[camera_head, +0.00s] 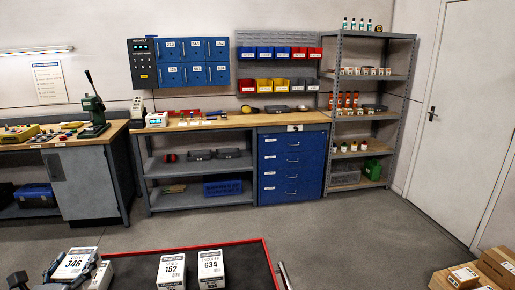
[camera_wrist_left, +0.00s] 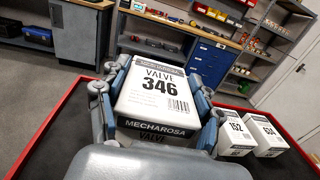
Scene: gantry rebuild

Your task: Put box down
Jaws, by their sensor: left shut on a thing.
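The white valve box marked 346 (camera_head: 74,264) is at the lower left of the head view. It also fills the middle of the left wrist view (camera_wrist_left: 155,92). My left gripper (camera_wrist_left: 157,100) is shut on it, with fingers along both sides. The box is over the left part of a dark, red-rimmed tray (camera_head: 232,262); I cannot tell whether its underside touches the tray. White boxes marked 152 (camera_head: 172,271) and 634 (camera_head: 211,268) stand on the tray to the right. My right gripper is not in view.
Dark tray surface is bare between there and box 152, and right of box 634. Cardboard boxes (camera_head: 463,276) lie at the lower right. A workbench (camera_head: 225,121) and shelves stand beyond open floor.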

